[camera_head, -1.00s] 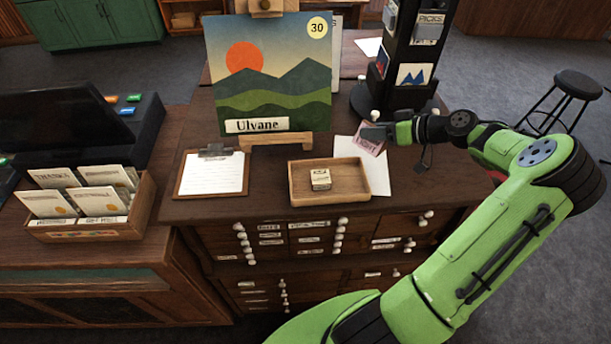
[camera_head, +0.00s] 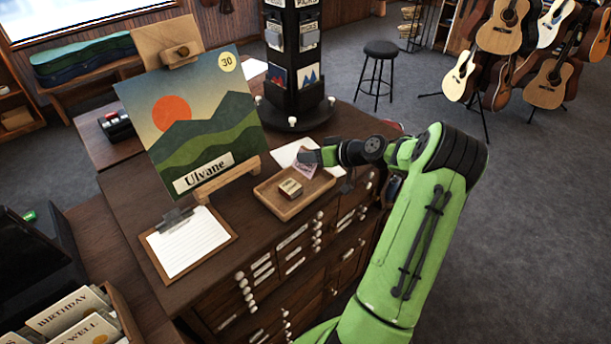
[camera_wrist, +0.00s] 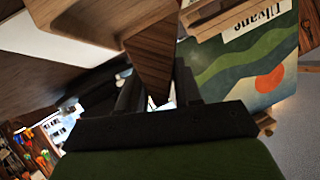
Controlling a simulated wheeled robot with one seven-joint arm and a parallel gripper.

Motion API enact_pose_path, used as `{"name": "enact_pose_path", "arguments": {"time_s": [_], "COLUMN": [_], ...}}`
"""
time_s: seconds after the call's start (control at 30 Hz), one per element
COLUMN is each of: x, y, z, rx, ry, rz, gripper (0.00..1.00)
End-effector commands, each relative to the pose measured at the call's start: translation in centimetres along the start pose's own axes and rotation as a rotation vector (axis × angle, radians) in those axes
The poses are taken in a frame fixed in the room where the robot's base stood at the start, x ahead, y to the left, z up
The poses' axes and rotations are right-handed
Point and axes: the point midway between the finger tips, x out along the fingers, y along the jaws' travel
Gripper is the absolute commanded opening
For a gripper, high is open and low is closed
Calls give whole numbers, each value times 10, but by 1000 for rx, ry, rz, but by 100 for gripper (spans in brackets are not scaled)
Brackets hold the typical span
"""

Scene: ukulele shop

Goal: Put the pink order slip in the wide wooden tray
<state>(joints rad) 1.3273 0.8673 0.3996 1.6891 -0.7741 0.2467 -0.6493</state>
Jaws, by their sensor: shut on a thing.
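The pink order slip (camera_head: 305,171) is in my gripper (camera_head: 303,158), which is shut on it. In the head view the slip hangs tilted in front of the back right side of the wide wooden tray (camera_head: 311,201); I cannot tell how high above the tray it is. The tray lies on the dark wooden counter, with a small light box (camera_head: 290,188) inside and bare floor around it. In the wrist view the dark fingers (camera_wrist: 158,95) show, but I cannot make out the slip clearly.
A white sheet (camera_head: 287,154) lies behind the tray. A black rotating display (camera_head: 291,80) stands behind it. An easel painting (camera_head: 195,125) and a clipboard (camera_head: 188,243) are at the left. Stool (camera_head: 378,50) and guitars stand beyond.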

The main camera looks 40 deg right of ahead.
Motion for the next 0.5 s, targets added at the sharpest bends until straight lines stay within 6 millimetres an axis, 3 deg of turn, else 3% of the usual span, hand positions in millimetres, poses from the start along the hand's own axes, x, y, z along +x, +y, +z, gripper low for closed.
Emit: {"name": "enact_pose_path", "arguments": {"time_s": [0.3,0.5], "x": [22,22], "y": [14,15], "z": [37,37], "rx": [-1,-4], "ry": [1,1], "rz": [-2,-1], "gripper": [3,3]}}
